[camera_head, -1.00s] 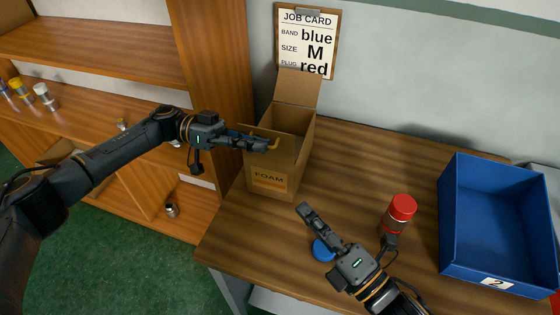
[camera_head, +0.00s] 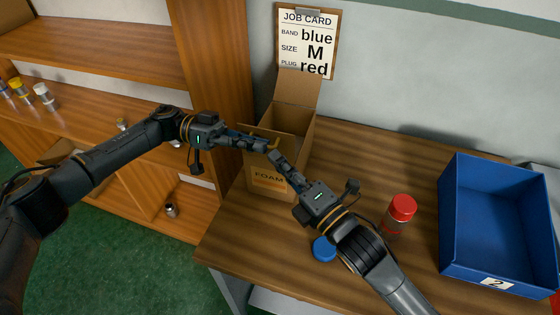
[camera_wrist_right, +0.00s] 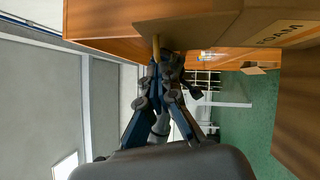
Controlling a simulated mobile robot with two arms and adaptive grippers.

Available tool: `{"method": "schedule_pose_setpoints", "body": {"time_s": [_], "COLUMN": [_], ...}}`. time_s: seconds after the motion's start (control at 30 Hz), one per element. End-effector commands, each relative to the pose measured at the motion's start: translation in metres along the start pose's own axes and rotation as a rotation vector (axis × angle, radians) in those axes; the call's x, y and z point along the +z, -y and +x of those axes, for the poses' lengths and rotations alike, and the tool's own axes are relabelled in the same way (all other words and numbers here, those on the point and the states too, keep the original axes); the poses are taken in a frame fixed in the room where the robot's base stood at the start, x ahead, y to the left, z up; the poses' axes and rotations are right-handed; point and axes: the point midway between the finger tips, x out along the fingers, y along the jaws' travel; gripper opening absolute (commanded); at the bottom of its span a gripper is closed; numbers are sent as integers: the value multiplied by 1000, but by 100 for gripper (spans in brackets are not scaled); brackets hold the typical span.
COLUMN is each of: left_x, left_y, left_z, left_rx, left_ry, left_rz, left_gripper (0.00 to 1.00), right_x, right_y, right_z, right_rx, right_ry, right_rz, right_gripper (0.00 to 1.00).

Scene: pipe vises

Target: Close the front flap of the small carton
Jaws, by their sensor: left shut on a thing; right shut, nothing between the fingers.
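The small carton (camera_head: 262,186), marked FOAM, stands upright on the wooden bench. Its back flap (camera_head: 298,87) stands up and its top is at least partly open. My left gripper (camera_head: 266,146) reaches in from the left and is shut on the carton's upper edge or a flap; the fingers hide which. My right gripper (camera_head: 273,157) is shut and empty at the carton's upper front edge, close to the left fingertips. In the right wrist view, the right gripper (camera_wrist_right: 167,65) is close under the carton's cardboard (camera_wrist_right: 195,28). I cannot tell the front flap's exact angle or whether the right fingers touch it.
A red-capped jar (camera_head: 400,213) and a blue disc (camera_head: 324,249) are on the bench near my right arm. A blue bin (camera_head: 497,273) stands at the right. A job card (camera_head: 307,40) hangs on the wall. Wooden shelves (camera_head: 100,45) are at the left.

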Motion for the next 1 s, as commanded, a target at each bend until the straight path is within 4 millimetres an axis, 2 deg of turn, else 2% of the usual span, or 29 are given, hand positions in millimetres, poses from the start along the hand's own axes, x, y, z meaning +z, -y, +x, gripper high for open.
{"method": "schedule_pose_setpoints", "body": {"time_s": [0.67, 0.7, 0.73, 1.0], "left_x": [2, 2, 2, 1], "left_y": [-1, -1, -1, 0], "left_z": [1, 1, 1, 0], "left_rx": [5, 5, 5, 2], "left_ry": [3, 3, 4, 1], "left_rz": [-2, -2, -2, -1], "left_gripper": [0, 15, 17, 17], "right_x": [11, 11, 12, 10], "right_y": [-2, -2, -2, -2], "right_z": [9, 9, 9, 8], "right_rx": [-33, -33, -33, -33], "right_ry": [3, 3, 3, 1], "right_rz": [49, 49, 49, 50], "right_gripper": [0, 0, 0, 0]}}
